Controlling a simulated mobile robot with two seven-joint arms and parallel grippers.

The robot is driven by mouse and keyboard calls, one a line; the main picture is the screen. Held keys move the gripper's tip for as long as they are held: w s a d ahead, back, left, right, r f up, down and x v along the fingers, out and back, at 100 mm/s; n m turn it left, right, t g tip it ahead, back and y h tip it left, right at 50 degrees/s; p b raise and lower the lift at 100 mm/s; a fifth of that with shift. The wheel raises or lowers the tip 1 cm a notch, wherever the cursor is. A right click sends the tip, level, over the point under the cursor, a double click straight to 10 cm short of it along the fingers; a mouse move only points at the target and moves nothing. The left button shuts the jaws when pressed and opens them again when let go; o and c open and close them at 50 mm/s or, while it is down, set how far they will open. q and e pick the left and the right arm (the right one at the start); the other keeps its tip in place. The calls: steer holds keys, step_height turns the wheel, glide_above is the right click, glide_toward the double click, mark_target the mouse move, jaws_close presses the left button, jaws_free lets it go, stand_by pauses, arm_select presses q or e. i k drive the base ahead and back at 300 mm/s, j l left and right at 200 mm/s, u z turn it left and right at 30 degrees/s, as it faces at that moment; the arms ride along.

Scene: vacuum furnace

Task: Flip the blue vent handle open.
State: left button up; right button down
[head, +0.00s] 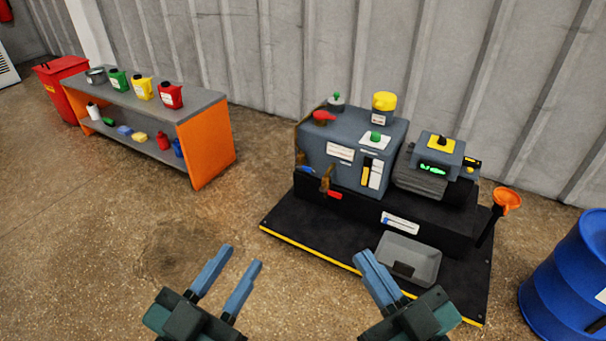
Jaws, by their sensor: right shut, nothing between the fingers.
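The vacuum furnace unit (345,165) is a grey box on a black base, right of centre. A small blue handle (305,170) sits low on its left front edge; I take it for the vent handle, but it is too small to tell its exact position. A red handle (333,195) on a brass fitting is just right of it. My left gripper (238,268) is open and empty over the floor, in front of and left of the unit. My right gripper (366,263) is shut and empty, in front of the base near a grey tray. Both are apart from the handles.
The black platform (285,228) has a yellow front edge. A grey tray (425,255) and an orange funnel (508,199) are at its right. A blue drum (570,275) stands far right. An orange shelf (207,150) with several bottles is at back left. Floor between is clear.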

mark_target(305, 168)
steer(key=i+j, duration=0.15)
steer(key=j, duration=0.25)
steer(key=i+j, duration=0.15)
steer(key=j, duration=0.25)
steer(key=i+j, duration=0.15)
steer(key=j, duration=0.25)
steer(key=i+j, duration=0.15)
steer(key=j, duration=0.3)
steer(key=i+j, duration=0.15)
steer(key=j, duration=0.25)
steer(key=i+j, duration=0.15)
steer(key=j, duration=0.25)
steer(key=u, duration=0.05)
